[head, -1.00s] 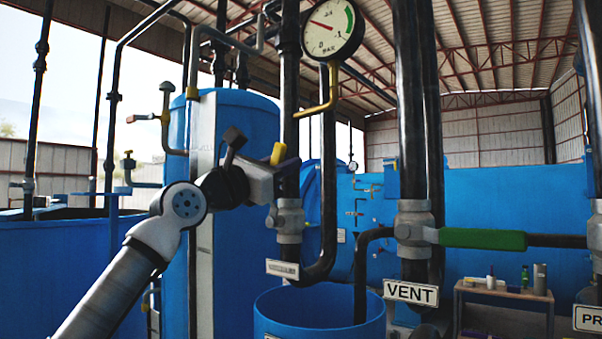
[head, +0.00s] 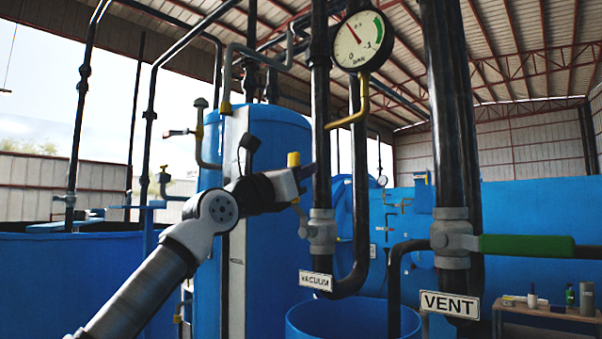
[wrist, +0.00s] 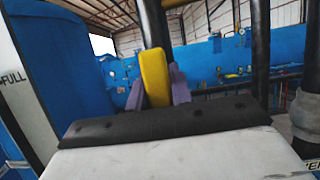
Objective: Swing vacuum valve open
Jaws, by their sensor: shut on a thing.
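The vacuum valve (head: 322,232) is a grey body on a black vertical pipe in the head view, above a white "VACUUM" sign (head: 316,280). Its lever has a yellow grip (head: 293,159), which stands up to the left of the pipe. My gripper (head: 304,173) is at this grip, above and left of the valve body. In the wrist view, the yellow grip (wrist: 155,76) stands between the two purple fingers of my gripper (wrist: 157,90), which are shut on it. My gripper hides most of the lever below the grip.
A pressure gauge (head: 363,41) on a yellow pipe (head: 347,119) is above and right of my gripper. The vent valve (head: 451,238) with a green lever (head: 527,246) is to the right. A blue tank (head: 268,135) stands behind my arm, and an open blue vessel (head: 354,322) is below.

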